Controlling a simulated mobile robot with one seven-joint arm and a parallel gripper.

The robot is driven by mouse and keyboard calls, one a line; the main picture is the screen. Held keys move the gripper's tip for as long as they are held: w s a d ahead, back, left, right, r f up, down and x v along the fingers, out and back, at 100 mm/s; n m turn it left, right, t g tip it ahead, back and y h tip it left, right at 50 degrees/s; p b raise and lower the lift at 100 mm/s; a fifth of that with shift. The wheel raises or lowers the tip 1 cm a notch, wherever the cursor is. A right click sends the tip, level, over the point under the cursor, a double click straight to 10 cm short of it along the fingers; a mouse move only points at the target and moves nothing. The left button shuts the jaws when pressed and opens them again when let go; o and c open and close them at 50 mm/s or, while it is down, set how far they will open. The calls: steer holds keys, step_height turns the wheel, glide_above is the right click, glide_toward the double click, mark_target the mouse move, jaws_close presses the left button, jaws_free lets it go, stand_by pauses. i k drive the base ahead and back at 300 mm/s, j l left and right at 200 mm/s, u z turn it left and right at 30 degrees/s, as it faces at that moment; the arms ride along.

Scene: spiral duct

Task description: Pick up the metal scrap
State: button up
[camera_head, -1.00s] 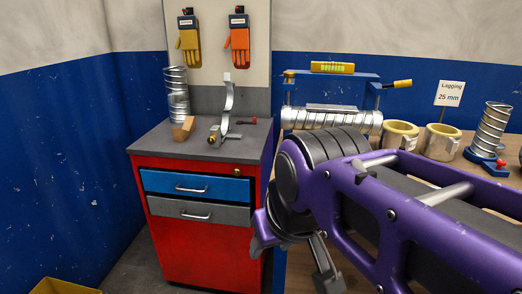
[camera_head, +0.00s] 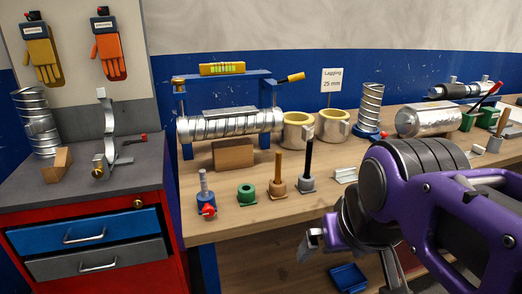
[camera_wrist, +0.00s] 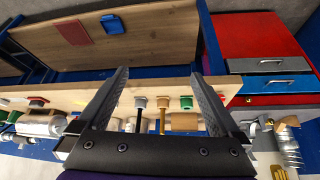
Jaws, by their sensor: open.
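A small pale metal angle piece (camera_head: 345,175), possibly the metal scrap, lies on the wooden bench (camera_head: 265,212) near its front edge, right of a black-handled tool. I cannot be sure it is the scrap, and I cannot make it out in the wrist view. My gripper (camera_head: 352,262) is in front of the bench, below the level of its top, apart from the piece. In the wrist view my gripper (camera_wrist: 160,75) has its two fingers spread wide with nothing between them. The bench appears upside down there, its front edge beyond the fingers.
Several small tools, including a green ring (camera_head: 246,193) and a black-handled tool (camera_head: 307,165), stand along the bench front. A spiral duct (camera_head: 230,126) lies in a blue frame behind. A red cabinet (camera_head: 150,250) stands left. A blue tray (camera_head: 347,278) sits on the lower shelf.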

mark_target(346, 175)
steer(key=z, duration=0.55)
steer(key=l+u, duration=0.1)
steer(key=u, duration=0.35)
steer(key=i+l+u, duration=0.1)
steer(key=u, duration=0.35)
steer(key=l+u, duration=0.5)
steer(key=l, duration=0.35)
steer(key=l+u, duration=0.15)
steer(key=l, duration=0.7)
